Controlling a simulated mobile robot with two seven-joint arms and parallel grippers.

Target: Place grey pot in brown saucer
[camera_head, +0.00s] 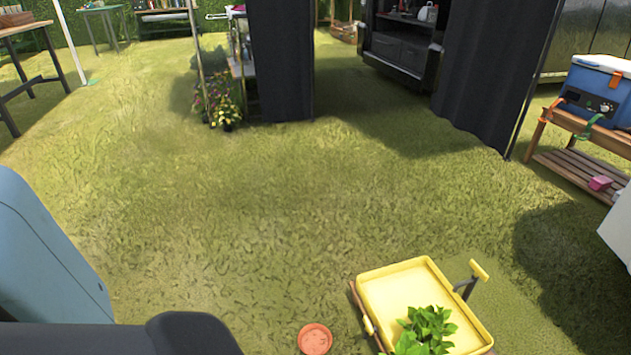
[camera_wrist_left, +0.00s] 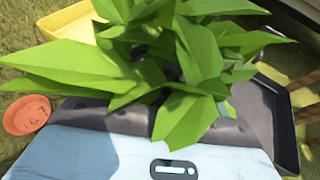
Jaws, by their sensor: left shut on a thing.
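A leafy green plant (camera_wrist_left: 165,65) fills the middle of the left wrist view. Its leaves hide the grey pot under it and most of my left gripper (camera_wrist_left: 190,95), which is shut on that pot. Green leaves also show at the bottom of the head view (camera_head: 425,332), in front of the yellow tray's near part. The brown saucer (camera_head: 315,339) is a round terracotta dish on the grass, left of the tray. It also shows at the left edge of the left wrist view (camera_wrist_left: 27,114), apart from the plant, and looks empty. My right gripper is out of view.
A yellow tray (camera_head: 392,288) with a handle stands at bottom centre-right, close to the saucer. Grass is open ahead. A wooden bench with a blue cooler (camera_head: 597,92) stands at right. Dark curtains (camera_head: 281,60) and potted flowers (camera_head: 226,112) are farther back.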

